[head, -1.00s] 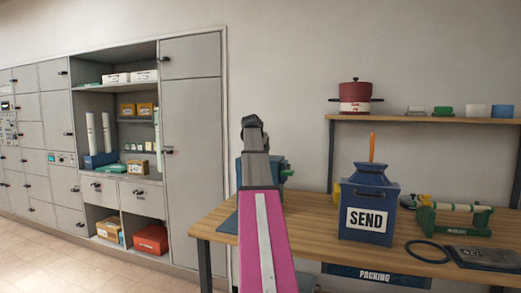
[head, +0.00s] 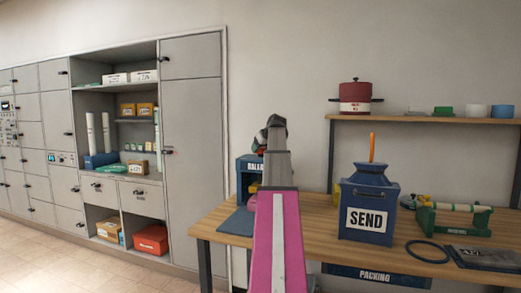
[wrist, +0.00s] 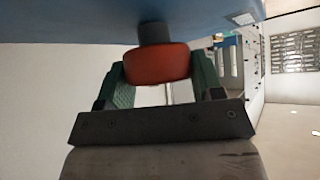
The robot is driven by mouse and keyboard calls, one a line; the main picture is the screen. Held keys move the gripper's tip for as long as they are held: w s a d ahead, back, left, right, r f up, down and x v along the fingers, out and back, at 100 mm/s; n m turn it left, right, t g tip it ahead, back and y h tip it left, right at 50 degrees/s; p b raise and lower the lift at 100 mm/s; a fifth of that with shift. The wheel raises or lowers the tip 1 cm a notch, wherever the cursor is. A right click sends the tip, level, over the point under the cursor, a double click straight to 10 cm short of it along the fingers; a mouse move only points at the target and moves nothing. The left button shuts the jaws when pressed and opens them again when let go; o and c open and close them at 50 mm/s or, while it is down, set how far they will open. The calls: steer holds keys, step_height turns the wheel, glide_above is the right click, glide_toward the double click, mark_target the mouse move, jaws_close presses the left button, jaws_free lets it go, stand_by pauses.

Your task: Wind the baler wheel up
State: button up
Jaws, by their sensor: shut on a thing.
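The baler (head: 246,168) is a blue box with a partly covered label, standing at the left end of the packing table behind my arm. In the wrist view its blue body (wrist: 90,22) fills the top. A red, rounded grip (wrist: 157,65) hangs from a dark stem there; it looks like part of the baler wheel. My gripper (wrist: 158,78) has its green fingers on both sides of this grip and is shut on it. In the head view, a small red patch shows above the baler beside my arm's dark end. My arm hides most of the wheel and the fingers.
A blue SEND box (head: 368,203) with an orange stick stands to the right on the wooden table (head: 318,208). A green roll holder (head: 455,217) and dark ring (head: 427,251) are further right. A wall shelf (head: 430,119) holds a red pot (head: 355,92).

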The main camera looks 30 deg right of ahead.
steer(key=n+g+y, duration=0.1)
steer(key=n+y, duration=0.1)
steer(key=n, duration=0.1)
steer(key=n+y, duration=0.2)
steer(key=n, duration=0.1)
steer(key=shift+w+d+g+y, duration=0.1)
steer(key=shift+g+y, duration=0.2)
steer(key=shift+g, duration=0.1)
steer(key=n+g+y, duration=0.1)
steer(key=n, duration=0.2)
steer(key=n+g+y, duration=0.1)
steer(key=n+g, duration=0.1)
steer(key=n, duration=0.1)
steer(key=shift+y, duration=0.4)
steer(key=shift+g, duration=0.3)
steer(key=o, duration=0.9)
steer(key=shift+r, duration=0.1)
